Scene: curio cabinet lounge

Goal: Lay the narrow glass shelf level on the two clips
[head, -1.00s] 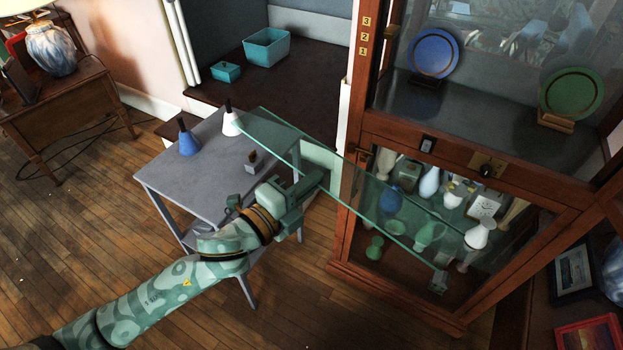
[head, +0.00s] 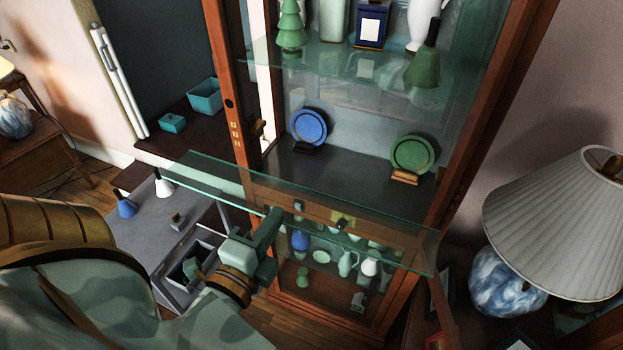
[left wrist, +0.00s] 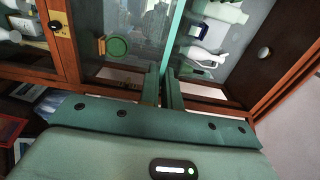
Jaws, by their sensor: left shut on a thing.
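The narrow glass shelf (head: 330,208) is a long clear pane with green edges. It lies across the front of the wooden curio cabinet (head: 220,75), in front of the rail below the plates, and slants down to the right in the head view. My left gripper (head: 270,228) is shut on the pane's near edge, around its middle. In the left wrist view, the green glass edge (left wrist: 174,35) runs away from between the fingers (left wrist: 162,85). I cannot make out the two clips. My right gripper is not in view.
A blue plate (head: 310,127) and a green plate (head: 411,154) stand inside the cabinet. A fixed glass shelf above carries several ornaments, including a green bell (head: 424,65). A grey table (head: 150,235) with bells stands left. A lamp (head: 560,225) is close on the right.

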